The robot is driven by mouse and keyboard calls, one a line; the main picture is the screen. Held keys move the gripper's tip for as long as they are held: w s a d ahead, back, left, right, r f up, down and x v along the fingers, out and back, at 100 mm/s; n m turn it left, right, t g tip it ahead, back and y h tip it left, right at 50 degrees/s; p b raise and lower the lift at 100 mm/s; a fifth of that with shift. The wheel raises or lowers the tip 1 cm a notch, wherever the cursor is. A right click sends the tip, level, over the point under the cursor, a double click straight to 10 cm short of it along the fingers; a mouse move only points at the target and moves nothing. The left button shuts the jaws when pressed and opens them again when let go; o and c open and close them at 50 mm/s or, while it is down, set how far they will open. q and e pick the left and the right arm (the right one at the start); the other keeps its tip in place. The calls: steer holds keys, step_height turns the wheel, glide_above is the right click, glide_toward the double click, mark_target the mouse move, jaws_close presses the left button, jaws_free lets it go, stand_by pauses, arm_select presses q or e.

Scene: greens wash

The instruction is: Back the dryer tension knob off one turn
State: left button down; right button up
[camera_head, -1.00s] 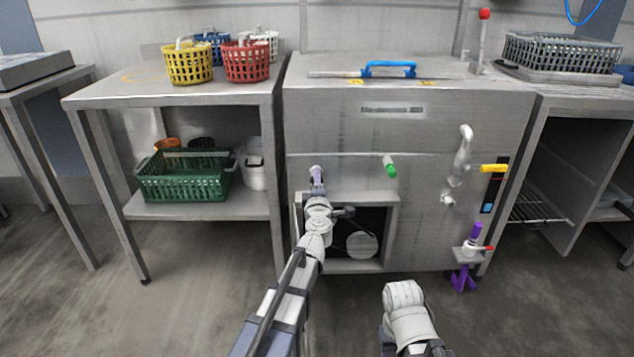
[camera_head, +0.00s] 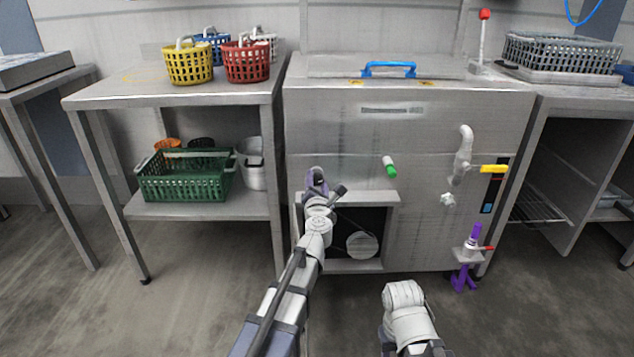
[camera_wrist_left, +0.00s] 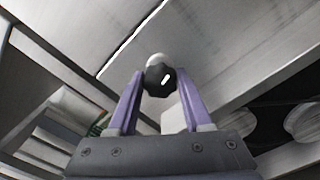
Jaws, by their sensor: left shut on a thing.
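The tension knob (camera_wrist_left: 160,78) is a dark, faceted knob with a pale tip, seen in the left wrist view between the two purple fingers. My left gripper (camera_wrist_left: 157,88) is shut on it. In the head view my left gripper (camera_head: 317,182) is at the upper left of the open bay in the steel machine (camera_head: 340,130), and it hides the knob there. A round pulley (camera_head: 362,245) with a dark belt shows inside the bay. My right arm shows at the bottom of the head view, but its fingers do not show clearly.
A green-tipped handle (camera_head: 390,167) and a yellow lever (camera_head: 493,169) stick out of the machine front. A purple valve handle (camera_head: 464,278) is low at the right. A green basket (camera_head: 185,178) sits on the left shelf. The floor in front is clear.

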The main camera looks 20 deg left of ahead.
arm_select(q)
steer(key=shift+n, duration=1.5)
steer(key=shift+c, duration=1.6)
jaws_free()
steer(key=shift+s, duration=0.1)
steer(key=v, duration=0.7)
steer(key=shift+s, duration=0.35)
steer(key=shift+d, duration=0.1)
